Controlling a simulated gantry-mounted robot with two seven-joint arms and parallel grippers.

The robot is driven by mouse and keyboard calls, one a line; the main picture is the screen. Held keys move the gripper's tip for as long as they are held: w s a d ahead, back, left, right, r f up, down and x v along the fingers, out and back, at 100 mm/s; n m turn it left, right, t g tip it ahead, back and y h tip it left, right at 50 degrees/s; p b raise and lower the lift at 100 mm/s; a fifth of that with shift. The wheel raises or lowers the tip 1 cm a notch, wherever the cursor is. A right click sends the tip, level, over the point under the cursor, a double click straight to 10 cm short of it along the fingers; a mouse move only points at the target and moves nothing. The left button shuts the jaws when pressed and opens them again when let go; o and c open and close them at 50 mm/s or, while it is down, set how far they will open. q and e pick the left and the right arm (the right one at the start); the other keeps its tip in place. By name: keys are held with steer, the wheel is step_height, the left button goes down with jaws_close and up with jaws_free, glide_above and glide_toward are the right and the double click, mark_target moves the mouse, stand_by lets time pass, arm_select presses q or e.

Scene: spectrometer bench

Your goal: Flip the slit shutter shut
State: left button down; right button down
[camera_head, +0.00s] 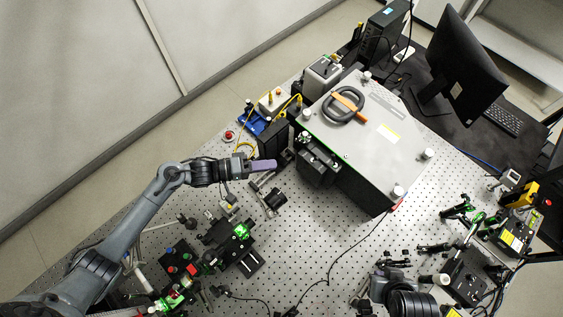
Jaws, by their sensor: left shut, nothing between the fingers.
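The spectrometer is a large pale grey box (360,150) with a black front, standing on the perforated optical bench (310,250). A black block assembly (318,163) with small green glints sits on its left-facing side. The slit shutter itself is too small to pick out there. My left gripper (271,166) is shut and empty, its purple-grey fingers pointing right. It is above the bench, to the left of the black assembly, with a gap between them in the picture.
A black optic mount (273,198) stands below my left gripper. Optics with green light (241,231) are at lower left. A monitor (470,65) stands at upper right. The bench is fairly clear around the middle.

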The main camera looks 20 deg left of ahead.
arm_select(q)
steer(key=shift+v, duration=0.9)
steer(key=shift+r, duration=0.15)
